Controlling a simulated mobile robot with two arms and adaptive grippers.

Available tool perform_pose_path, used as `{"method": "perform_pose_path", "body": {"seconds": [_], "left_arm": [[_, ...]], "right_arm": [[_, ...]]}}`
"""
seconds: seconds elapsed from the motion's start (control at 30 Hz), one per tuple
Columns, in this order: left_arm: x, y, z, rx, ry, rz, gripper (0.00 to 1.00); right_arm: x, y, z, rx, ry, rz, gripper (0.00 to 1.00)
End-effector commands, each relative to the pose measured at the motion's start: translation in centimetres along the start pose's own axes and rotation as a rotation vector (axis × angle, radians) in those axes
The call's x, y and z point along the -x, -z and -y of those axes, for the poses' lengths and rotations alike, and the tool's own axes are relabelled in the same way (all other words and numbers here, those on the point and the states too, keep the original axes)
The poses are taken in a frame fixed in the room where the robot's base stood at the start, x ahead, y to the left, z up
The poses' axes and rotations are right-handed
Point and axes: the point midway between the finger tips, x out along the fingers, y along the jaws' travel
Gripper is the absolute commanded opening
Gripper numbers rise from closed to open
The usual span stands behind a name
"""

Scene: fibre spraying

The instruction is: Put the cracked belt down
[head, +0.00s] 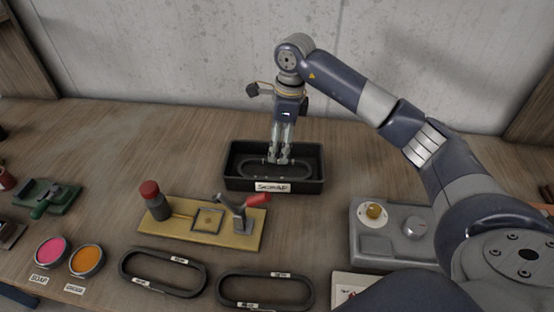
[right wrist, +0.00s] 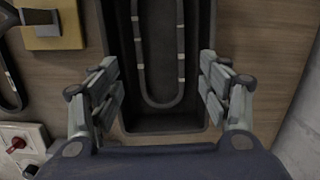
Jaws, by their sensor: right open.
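The cracked belt, a dark narrow loop (right wrist: 163,104) with light patches, lies on the floor of the black scrap bin (head: 232,180). In the head view the belt (head: 246,171) shows partly behind the bin's front wall. My right gripper (head: 279,160) points down into the bin above the belt, its fingers apart. In the right wrist view the open gripper (right wrist: 160,88) has a finger on each side of the bin, with the belt between and below them, apart from both. No crack can be made out. My left gripper is not in view.
A yellow fixture (head: 183,229) with a red-capped post and red-handled lever stands in front of the bin. Two labelled belts (head: 125,270) (head: 221,289) lie nearer. Pink and orange pots (head: 52,252) are at left, a grey control box (head: 391,251) at right. A concrete wall is behind.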

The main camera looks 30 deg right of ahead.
Motion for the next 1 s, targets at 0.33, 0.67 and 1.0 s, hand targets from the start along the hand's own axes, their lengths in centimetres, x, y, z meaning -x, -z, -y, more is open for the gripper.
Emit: {"method": "perform_pose_path", "body": {"seconds": [0.33, 0.67, 1.0], "left_arm": [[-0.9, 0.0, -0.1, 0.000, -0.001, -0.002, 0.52], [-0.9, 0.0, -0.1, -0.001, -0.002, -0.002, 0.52], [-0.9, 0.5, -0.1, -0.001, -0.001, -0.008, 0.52]], "right_arm": [[3.6, 0.0, 0.0, 0.000, 0.000, 0.000, 0.71], [3.7, 0.0, 0.0, 0.000, -0.001, -0.001, 0.71], [3.7, 0.0, 0.0, 0.000, -0.001, -0.001, 0.71]]}}
